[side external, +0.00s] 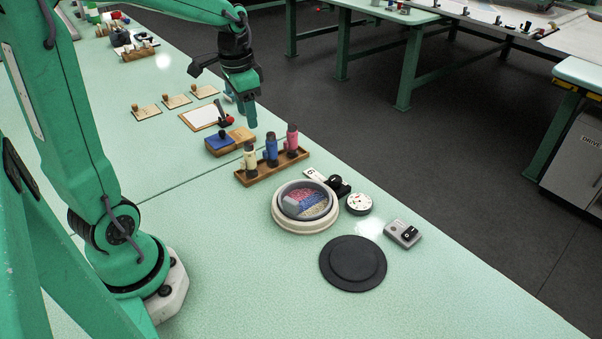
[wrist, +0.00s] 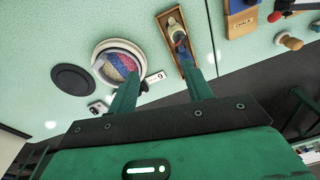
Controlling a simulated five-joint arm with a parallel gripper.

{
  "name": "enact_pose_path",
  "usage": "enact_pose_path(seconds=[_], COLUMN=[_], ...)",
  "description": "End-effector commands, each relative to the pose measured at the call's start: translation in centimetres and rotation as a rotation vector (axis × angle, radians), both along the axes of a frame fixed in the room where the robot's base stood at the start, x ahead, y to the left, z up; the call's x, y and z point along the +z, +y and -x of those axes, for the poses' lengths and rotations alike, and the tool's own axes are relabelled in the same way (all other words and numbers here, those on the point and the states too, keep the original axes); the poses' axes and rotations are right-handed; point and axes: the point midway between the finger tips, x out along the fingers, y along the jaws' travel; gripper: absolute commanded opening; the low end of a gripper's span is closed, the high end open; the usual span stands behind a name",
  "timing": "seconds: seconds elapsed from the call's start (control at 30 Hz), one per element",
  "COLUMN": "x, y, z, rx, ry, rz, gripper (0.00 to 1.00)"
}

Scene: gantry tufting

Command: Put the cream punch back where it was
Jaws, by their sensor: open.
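The cream punch (side external: 250,158) stands upright in the left end of a wooden tray (side external: 262,176). The blue punch (side external: 271,150) stands in the middle and the pink punch (side external: 292,138) at the right end. My gripper (side external: 243,110) is open and empty, above and behind the tray, apart from the punches. In the wrist view, its two green fingers (wrist: 160,72) are spread. There the cream punch (wrist: 172,23) shows at the tray's top end; my right finger hides part of the tray's lower end.
A round cream hoop (side external: 277,218) holds pink, blue and cream work. A black disc (side external: 353,263), a white dial (side external: 359,204) and a grey device (side external: 403,234) lie near it.

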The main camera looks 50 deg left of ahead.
Motion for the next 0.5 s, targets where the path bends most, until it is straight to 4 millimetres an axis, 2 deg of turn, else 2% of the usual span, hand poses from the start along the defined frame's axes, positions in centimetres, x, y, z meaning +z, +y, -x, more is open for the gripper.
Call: enact_pose_path(seconds=[0.2, 0.5], x=[2.6, 4.4], y=[-3.9, -8.2], z=[2.5, 6.6], rx=[0.043, 0.106], ry=[-0.102, -0.237], rz=[-0.011, 0.01], gripper=[0.5, 0.5])
